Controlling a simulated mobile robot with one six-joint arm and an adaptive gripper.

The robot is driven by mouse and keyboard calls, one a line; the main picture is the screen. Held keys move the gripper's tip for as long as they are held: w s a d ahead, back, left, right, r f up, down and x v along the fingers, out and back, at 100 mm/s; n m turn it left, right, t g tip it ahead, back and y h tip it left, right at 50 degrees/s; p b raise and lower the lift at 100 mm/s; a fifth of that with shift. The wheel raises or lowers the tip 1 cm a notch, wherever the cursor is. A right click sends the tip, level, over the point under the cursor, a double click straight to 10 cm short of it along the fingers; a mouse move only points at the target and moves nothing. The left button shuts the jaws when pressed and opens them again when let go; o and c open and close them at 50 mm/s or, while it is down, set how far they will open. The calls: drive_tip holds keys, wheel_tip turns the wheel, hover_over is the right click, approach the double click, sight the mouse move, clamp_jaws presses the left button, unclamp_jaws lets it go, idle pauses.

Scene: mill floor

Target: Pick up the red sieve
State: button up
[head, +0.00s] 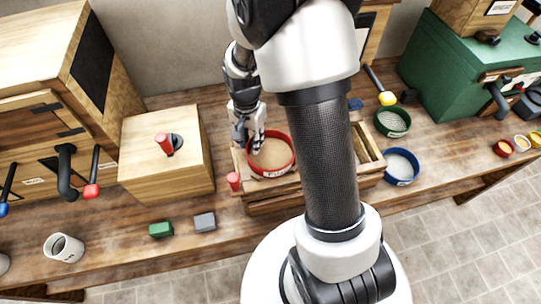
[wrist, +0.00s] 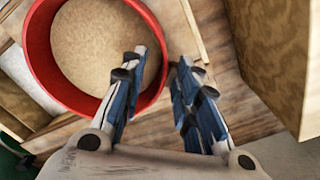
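The red sieve (head: 270,173) sits on a wooden rack near the middle of the bench, with tan material inside and a label on its front. In the wrist view the sieve (wrist: 36,50) fills the upper left. My gripper (head: 249,141) is at the sieve's rear left rim in the head view. In the wrist view my gripper (wrist: 160,62) is open, one finger over the inside of the sieve and the other outside, with the red rim between them. A gap shows between the fingers; I cannot tell whether either touches the rim.
The wooden rack (head: 270,205) has a red knob (head: 233,181) at its left. A wooden box (head: 166,165) stands to the left. A green sieve (head: 392,124) and a blue sieve (head: 401,168) lie to the right. Green (head: 161,229) and grey (head: 204,221) blocks lie in front.

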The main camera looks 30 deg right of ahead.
drive_tip(key=shift+r, duration=0.1)
drive_tip(key=shift+c, duration=0.3)
clamp_jaws()
